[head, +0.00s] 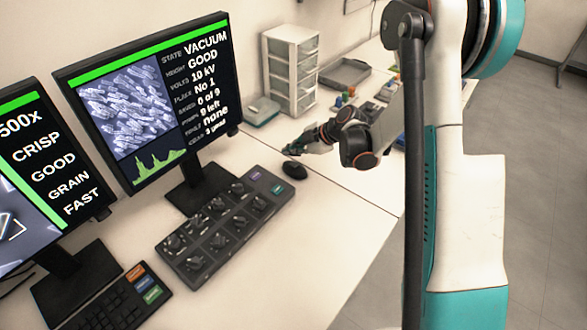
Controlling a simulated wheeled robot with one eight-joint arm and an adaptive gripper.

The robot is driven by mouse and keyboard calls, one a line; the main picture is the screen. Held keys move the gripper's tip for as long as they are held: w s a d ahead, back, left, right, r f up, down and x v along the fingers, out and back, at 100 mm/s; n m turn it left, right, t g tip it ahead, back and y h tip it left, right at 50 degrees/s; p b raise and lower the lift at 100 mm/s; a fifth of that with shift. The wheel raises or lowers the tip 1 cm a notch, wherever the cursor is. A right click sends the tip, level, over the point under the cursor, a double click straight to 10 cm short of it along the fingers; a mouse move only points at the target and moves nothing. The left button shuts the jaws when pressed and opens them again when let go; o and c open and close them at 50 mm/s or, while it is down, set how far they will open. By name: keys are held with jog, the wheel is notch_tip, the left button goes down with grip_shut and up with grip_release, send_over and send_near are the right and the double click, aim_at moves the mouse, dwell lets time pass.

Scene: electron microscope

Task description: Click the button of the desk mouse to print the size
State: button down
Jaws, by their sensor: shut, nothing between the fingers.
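The desk mouse (294,170) is small and black and lies on the white desk, just right of the knob panel. My gripper (290,150) is above and behind the mouse in the picture, its fingertips pointing left and down toward the desk. The fingers are shut and hold nothing. A small gap shows between the fingertips and the mouse in this view; I cannot tell the height of the fingertips. The monitor (150,100) shows a grainy picture and text, including "VACUUM GOOD", "10 kV", "0 of 9" and "none".
The knob panel (222,228) lies left of the mouse. A second monitor (35,170) and a keyboard (115,305) are at the left. A drawer unit (290,68), a grey tray (345,73) and small coloured items (345,97) stand behind.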

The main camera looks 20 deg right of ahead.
aim_at(293, 166)
jog(key=shift+f+b, duration=0.7)
jog(key=shift+f, duration=0.5)
dwell(0.5)
jog(key=shift+f+b, duration=0.4)
jog(key=shift+b, duration=0.05)
jog(key=shift+f+b, duration=0.35)
dwell(0.5)
jog(key=shift+r, duration=0.2)
jog(key=shift+r+p, duration=0.4)
jog(key=shift+r, duration=0.2)
jog(key=shift+r, duration=0.1)
jog(key=shift+r+p, duration=1.45)
jog(key=shift+r, duration=0.95)
